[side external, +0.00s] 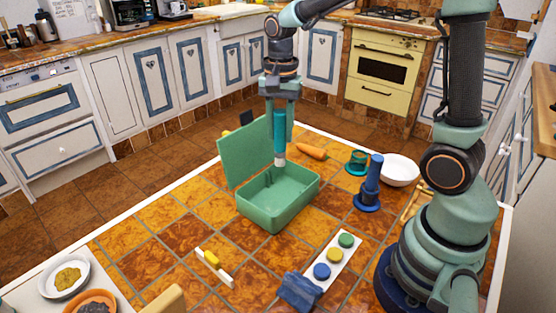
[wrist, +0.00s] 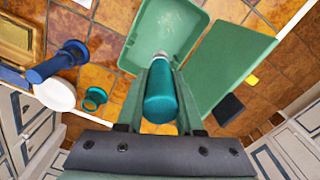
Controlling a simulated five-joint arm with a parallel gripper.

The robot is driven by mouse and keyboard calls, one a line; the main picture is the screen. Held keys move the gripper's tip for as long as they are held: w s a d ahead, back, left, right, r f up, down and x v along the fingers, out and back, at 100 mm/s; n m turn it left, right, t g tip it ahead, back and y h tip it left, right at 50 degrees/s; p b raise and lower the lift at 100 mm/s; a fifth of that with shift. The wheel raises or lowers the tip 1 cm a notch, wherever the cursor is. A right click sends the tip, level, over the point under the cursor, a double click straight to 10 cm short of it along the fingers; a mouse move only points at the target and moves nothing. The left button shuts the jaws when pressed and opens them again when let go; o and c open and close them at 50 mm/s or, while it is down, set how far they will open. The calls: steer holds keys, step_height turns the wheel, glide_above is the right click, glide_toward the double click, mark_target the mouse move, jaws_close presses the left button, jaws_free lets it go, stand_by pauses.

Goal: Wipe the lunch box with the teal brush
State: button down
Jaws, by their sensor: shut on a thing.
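The green lunch box (side external: 270,213) stands open on the tiled table in the side view, its lid (side external: 243,152) raised at the back left. It also shows in the wrist view (wrist: 182,18), with the lid (wrist: 222,62) to its right. My gripper (side external: 279,108) is above the box, pointing down, shut on the teal brush (side external: 279,131). The brush hangs upright, with its pale tip (side external: 280,160) over the box opening. I cannot tell whether the tip touches the box. In the wrist view the brush (wrist: 160,95) sits between the fingers of my gripper (wrist: 160,90).
A carrot (side external: 312,151), a teal cup-like thing (side external: 357,162), a blue stand (side external: 369,188) and a white bowl (side external: 400,169) lie right of the box. A panel with coloured buttons (side external: 334,256), a blue cloth (side external: 299,291) and a small yellow-and-white thing (side external: 214,266) are in front.

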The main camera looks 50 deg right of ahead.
steer(key=s+a+f+n, duration=0.1)
steer(key=a+f+n, duration=0.15)
steer(key=a, duration=0.55)
steer(key=f, duration=0.8)
steer(key=shift+s+a, duration=0.15)
steer(key=shift+a, duration=0.15)
steer(key=shift+d+f, duration=0.2)
steer(key=shift+d, duration=3.2)
steer(key=shift+a, duration=3.5)
steer(key=shift+w, duration=0.85)
steer(key=shift+d, duration=3.5)
steer(key=shift+a, duration=3.5)
step_height(320, 180, up, 8)
steer(key=shift+d, duration=0.1)
